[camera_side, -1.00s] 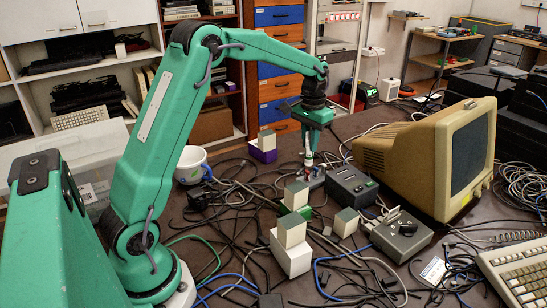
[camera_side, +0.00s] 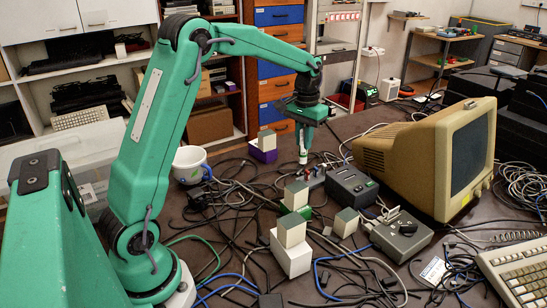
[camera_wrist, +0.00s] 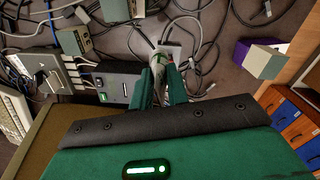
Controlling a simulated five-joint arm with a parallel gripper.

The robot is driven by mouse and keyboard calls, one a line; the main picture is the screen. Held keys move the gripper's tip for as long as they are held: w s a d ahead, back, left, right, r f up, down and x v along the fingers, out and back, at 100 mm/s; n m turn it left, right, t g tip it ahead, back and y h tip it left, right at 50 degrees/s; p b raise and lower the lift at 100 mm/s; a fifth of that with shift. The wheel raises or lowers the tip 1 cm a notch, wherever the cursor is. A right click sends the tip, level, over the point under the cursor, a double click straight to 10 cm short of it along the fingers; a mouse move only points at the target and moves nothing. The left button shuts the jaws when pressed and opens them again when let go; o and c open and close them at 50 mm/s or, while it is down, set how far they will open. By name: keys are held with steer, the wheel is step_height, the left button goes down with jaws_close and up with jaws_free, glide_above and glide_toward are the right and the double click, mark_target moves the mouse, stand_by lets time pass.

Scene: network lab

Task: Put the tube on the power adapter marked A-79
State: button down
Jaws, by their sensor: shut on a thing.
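My gripper (camera_side: 303,140) is shut on a slim white tube (camera_side: 302,154), which hangs roughly upright with a dark band partway down. In the wrist view the tube (camera_wrist: 158,62) shows between the two green fingers. It is above a small holder (camera_side: 315,178) with red and blue bits, apart from it. No A-79 marking is readable in either view, so I cannot tell which thing is that power adapter. Pale blocks with grey-green faces stand on a purple base (camera_side: 264,155), a green base (camera_side: 303,211) and a white box (camera_side: 290,261); another block (camera_side: 346,222) sits on the table.
A dark box (camera_side: 352,187) with ports and a grey device (camera_side: 401,235) stand right of the holder. A beige monitor (camera_side: 430,160) is behind them on the right. Loose cables cover much of the brown table.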

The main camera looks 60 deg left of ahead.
steer(key=s+r+n, duration=0.2)
steer(key=s+n, duration=0.5)
steer(key=s, duration=0.5)
steer(key=s+r+n, duration=0.2)
steer(key=s+n, duration=0.5)
steer(key=s, duration=0.6)
steer(key=shift+r+n, duration=0.2)
steer(key=shift+n, duration=0.2)
steer(key=shift+a, duration=0.1)
steer(key=s+a+f, duration=0.4)
steer(key=a+f, duration=0.3)
steer(key=a, duration=0.3)
steer(key=shift+a, duration=0.4)
steer(key=shift+f, duration=0.1)
steer(key=shift+f, duration=1.9)
steer(key=shift+f, duration=0.1)
